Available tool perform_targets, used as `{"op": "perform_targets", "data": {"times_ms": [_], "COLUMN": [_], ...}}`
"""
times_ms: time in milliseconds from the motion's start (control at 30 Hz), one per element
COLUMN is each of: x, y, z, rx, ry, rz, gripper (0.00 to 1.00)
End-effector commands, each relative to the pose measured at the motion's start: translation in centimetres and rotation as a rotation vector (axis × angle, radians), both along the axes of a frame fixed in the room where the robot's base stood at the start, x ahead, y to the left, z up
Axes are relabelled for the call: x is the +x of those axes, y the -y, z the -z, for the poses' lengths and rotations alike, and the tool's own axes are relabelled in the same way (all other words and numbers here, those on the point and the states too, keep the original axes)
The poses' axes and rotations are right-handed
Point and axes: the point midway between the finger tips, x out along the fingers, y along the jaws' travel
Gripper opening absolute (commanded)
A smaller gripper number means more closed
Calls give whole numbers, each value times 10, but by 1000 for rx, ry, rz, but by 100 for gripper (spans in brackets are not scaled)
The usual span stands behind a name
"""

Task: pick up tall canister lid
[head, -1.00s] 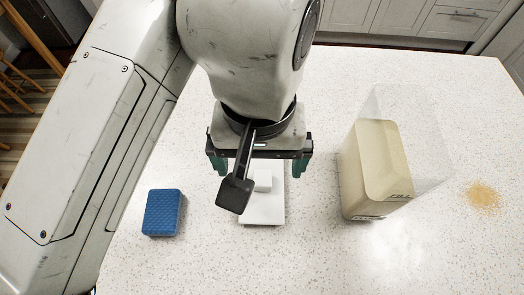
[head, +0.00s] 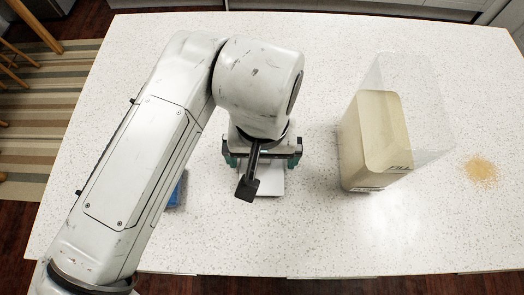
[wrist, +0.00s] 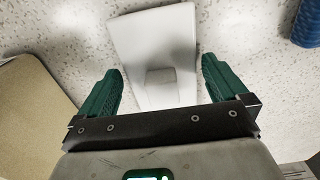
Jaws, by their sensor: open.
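The lid (head: 272,185) is a white rectangular plate lying flat on the counter, partly hidden under my gripper in the head view. The wrist view shows the lid (wrist: 150,28) with a small raised block (wrist: 160,76) on it. My gripper (head: 261,160) points down over the lid. In the wrist view its green fingers (wrist: 158,72) are spread apart, one on each side of the lid's block, with nothing between them held. The tall clear canister (head: 418,95), open at the top with beige contents, stands to the right of my gripper in the head view.
A blue sponge (head: 175,192) lies left of the lid, mostly hidden behind my arm; it shows in the wrist view (wrist: 307,22). Beige crumbs (head: 481,169) lie right of the canister. The speckled counter (head: 320,230) is clear in front.

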Motion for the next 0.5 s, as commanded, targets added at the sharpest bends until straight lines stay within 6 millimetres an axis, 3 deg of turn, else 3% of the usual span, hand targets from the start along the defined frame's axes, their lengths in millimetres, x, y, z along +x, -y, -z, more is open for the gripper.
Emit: {"op": "perform_targets", "data": {"times_ms": [267,500], "x": [0,0], "y": [0,0], "z": [3,3], "rx": [0,1], "ry": [0,0], "rz": [0,-1], "gripper": [99,76]}}
